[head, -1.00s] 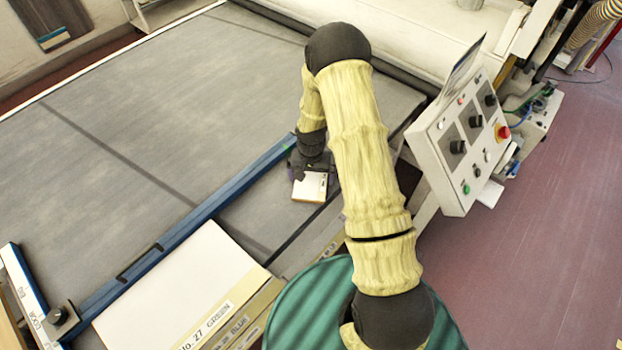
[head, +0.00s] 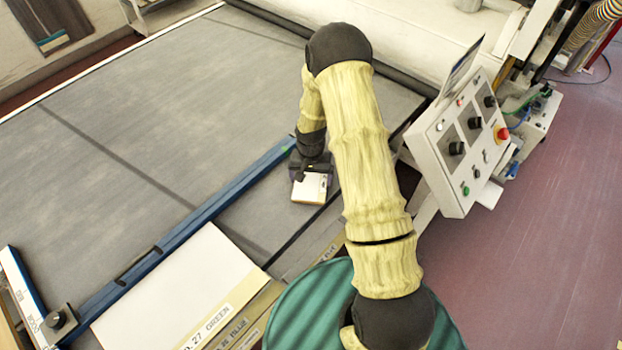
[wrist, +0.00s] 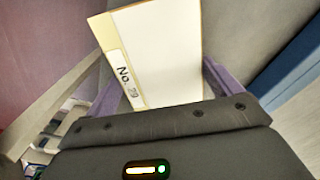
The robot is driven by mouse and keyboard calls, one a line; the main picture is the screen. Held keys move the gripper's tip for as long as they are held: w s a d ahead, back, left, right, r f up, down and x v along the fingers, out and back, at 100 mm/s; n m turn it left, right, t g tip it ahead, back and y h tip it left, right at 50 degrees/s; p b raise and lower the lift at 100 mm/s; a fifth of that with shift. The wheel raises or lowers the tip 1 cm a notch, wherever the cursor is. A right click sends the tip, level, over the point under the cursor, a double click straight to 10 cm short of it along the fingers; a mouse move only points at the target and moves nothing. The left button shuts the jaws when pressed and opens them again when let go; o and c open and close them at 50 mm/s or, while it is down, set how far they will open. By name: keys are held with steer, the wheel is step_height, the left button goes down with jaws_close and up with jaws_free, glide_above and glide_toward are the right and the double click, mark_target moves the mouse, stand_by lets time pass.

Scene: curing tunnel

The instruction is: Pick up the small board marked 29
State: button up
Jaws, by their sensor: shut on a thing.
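The small board (head: 311,188) is pale with a tan edge and shows just below my gripper (head: 310,172) in the head view, over the grey belt. In the wrist view the board (wrist: 162,50) stands out between the two purple fingers of my gripper (wrist: 160,88). Its label strip on the left reads "No." and a number that looks like 29, though the digits are small and blurred. My gripper is shut on the board, with a finger at each side. I cannot tell whether the board is clear of the belt.
A blue rail (head: 185,233) crosses the grey belt (head: 180,90) left of the board. Larger white boards (head: 180,285) with labels, one reading "27 GREEN", lie at the front left. A control box (head: 455,145) with knobs and a red button stands at right.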

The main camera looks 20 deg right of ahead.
mark_target(310, 180)
step_height(310, 180, up, 10)
steer(key=b, duration=0.2)
steer(key=shift+a+f+b, duration=0.15)
steer(key=shift+f+b, duration=0.1)
steer(key=shift+b, duration=0.1)
steer(key=shift+w, duration=0.1)
stand_by(0.3)
